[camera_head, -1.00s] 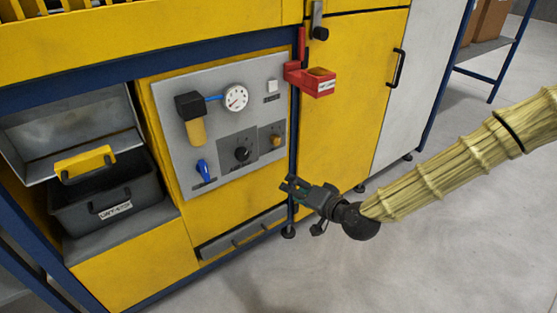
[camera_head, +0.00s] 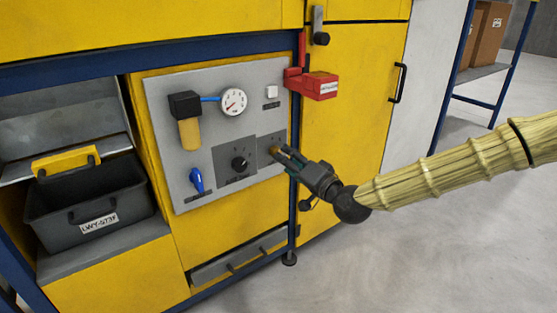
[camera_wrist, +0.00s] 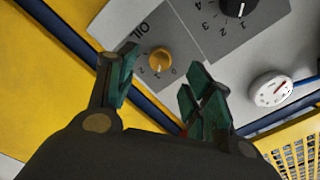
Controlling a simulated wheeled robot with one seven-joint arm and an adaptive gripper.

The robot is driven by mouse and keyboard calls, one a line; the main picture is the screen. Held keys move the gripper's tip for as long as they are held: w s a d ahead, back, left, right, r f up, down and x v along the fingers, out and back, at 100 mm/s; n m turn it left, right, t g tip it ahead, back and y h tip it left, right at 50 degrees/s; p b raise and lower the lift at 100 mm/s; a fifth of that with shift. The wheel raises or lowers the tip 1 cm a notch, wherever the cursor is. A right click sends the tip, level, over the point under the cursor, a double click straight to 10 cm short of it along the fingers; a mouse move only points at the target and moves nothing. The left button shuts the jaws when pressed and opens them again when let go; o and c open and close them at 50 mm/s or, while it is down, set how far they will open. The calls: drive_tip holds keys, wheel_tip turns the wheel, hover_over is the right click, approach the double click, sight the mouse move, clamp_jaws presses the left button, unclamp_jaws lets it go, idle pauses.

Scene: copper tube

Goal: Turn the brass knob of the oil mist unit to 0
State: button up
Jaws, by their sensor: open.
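The brass knob (camera_wrist: 161,61) sits on a dark grey plate marked OIL with a number scale, seen in the wrist view. Its plate is on the grey panel (camera_head: 170,140) of the yellow machine. My gripper (camera_wrist: 155,85) is open, with its green-padded fingers on either side of the knob in the picture; no contact is visible. In the head view my gripper (camera_head: 280,156) is at the panel's right side, and its fingers mostly hide the brass knob. The 0 mark shows near the right finger in the wrist view.
A black knob (camera_head: 240,162) sits just left of the oil plate. A gauge (camera_head: 233,102), a blue valve lever (camera_head: 196,180) and a filter unit (camera_head: 188,120) share the panel. A red holder (camera_head: 318,85) juts out above my gripper. Floor to the right is clear.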

sight(275, 151)
drive_tip(key=b+x, duration=0.1)
drive_tip(key=x, duration=0.4)
drive_tip(key=shift+w+a+b, duration=0.15)
drive_tip(key=shift+b, duration=0.25)
drive_tip(key=c, duration=1)
